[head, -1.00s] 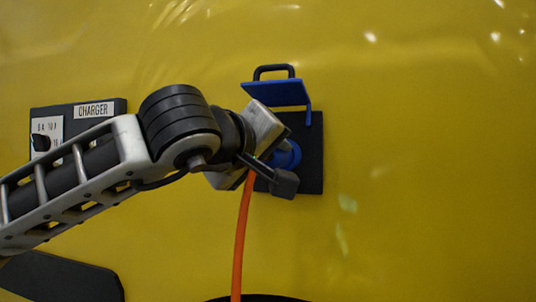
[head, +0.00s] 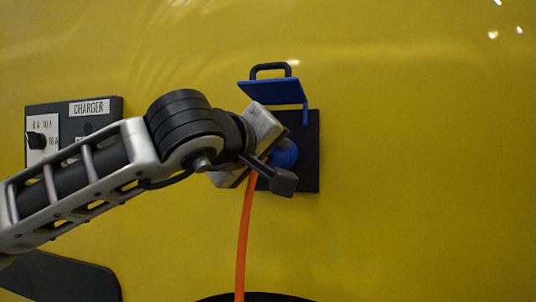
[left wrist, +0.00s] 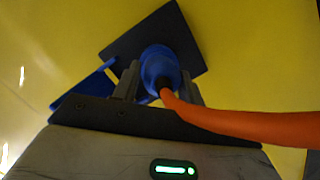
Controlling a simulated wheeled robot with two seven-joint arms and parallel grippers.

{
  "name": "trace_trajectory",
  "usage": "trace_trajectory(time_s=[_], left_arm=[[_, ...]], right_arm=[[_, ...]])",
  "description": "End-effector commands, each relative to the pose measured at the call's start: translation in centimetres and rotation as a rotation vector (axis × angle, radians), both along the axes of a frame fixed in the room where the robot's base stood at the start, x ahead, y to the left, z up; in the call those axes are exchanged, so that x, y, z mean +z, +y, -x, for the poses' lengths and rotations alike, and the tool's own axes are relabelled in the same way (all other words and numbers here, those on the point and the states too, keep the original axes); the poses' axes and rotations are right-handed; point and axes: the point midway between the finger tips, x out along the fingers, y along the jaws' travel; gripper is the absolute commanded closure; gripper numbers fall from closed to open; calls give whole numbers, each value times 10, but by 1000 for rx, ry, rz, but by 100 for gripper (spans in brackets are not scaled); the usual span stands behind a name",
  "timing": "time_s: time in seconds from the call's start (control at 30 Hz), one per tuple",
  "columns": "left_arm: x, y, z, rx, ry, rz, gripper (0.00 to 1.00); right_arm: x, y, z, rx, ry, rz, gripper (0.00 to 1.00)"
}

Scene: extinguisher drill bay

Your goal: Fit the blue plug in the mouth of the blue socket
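The blue socket (head: 290,148) sits on a dark square plate (head: 308,178) on the yellow wall, with its blue hinged lid (head: 270,94) raised above it. My left gripper (head: 274,163) is in front of the plate, tilted. In the left wrist view its fingers (left wrist: 158,88) stand on both sides of the blue plug (left wrist: 160,66) and appear shut on it. The orange cable (left wrist: 235,124) comes out of the plug's near end. The plug points at the socket and overlaps it; how deep it sits is hidden. My right gripper is not in view.
A dark charger box (head: 100,112) with a dial and a label is on the wall at left, behind my left arm. The orange cable hangs down below the gripper in the head view. The wall to the right of the plate is clear.

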Motion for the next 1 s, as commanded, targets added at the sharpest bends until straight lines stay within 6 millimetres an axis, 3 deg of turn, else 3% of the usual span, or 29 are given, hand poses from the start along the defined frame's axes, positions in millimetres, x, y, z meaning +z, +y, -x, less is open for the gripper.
trace_trajectory(time_s=[0.03, 0.07, 0.5, 1.0], left_arm=[[1, 0, 0, -1, -2, 1, 43], [1, 0, 0, -1, -2, 1, 37], [0, 1, 2, 0, 1, -1, 37], [19, 52, 105, 0, -4, 1, 37]], right_arm=[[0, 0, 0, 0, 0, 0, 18], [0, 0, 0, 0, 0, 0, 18], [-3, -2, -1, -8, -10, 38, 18], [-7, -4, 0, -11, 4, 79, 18]])
